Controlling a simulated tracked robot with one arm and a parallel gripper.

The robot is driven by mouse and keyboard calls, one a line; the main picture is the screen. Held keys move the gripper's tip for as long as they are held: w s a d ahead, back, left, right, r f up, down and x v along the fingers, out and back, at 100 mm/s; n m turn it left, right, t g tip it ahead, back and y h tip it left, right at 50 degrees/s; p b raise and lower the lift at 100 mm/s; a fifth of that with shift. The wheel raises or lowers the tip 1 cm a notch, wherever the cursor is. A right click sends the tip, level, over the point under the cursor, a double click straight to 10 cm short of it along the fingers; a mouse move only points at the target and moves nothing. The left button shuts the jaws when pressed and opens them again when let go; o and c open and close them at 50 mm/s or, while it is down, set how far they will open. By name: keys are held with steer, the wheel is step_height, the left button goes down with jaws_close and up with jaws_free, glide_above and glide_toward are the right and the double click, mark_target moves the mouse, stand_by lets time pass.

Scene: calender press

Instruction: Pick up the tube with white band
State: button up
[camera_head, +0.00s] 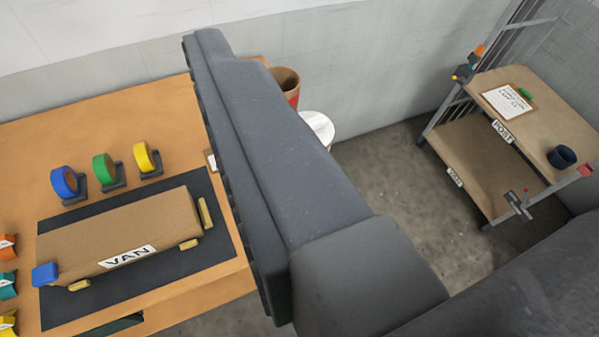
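I cannot make out a tube with a white band in this view. A large dark grey part of my arm or gripper (265,160) fills the middle, running from the upper centre to the lower right, with a ridged left side. I cannot see two fingertips, so its opening is unclear. It hides the right edge of the workbench and part of the floor.
On the orange workbench (185,305), a brown VAN parcel (140,230) lies on a dark mat (85,308). Blue (64,182), green (104,169) and yellow (143,157) tape rolls stand behind.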

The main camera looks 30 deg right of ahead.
steer(key=o, duration=0.7)
steer(key=w+d+f+m, duration=0.1)
steer(key=f, duration=0.1)
steer(key=w+d+f+m+g, duration=0.1)
steer(key=w+f+m, duration=0.1)
steer(key=f, duration=0.1)
steer(key=w+d+f+m+y, duration=0.1)
steer(key=w+d+f, duration=0.1)
steer(key=shift+w+f+m+g, duration=0.1)
steer(key=shift+f+m+g, duration=0.1)
steer(key=shift+m+g, duration=0.15)
steer(key=w+d+f+m+g+y+p, duration=0.1)
steer(key=w+d+f+m+y, duration=0.15)
steer(key=d+f+m, duration=1)
steer(key=w+d+f+m+y+p, duration=0.1)
steer(key=w+d+f+m+y, duration=0.15)
steer(key=d+f+m, duration=1)
steer(key=shift+m+h, duration=0.3)
steer(key=shift+m, duration=0.45)
steer(key=shift+w+a+f+b, duration=0.1)
steer(key=shift+w+a+f, duration=1.4)
steer(key=shift+w+f, duration=0.4)
steer(key=shift+w+a+f+b, duration=0.1)
steer(key=shift+w+a+f, duration=1.5)
steer(key=shift+w, duration=0.45)
steer(key=shift+w+a+f+b, duration=0.1)
steer(key=shift+w+a+f, duration=1.35)
steer(key=shift+w+f, duration=0.45)
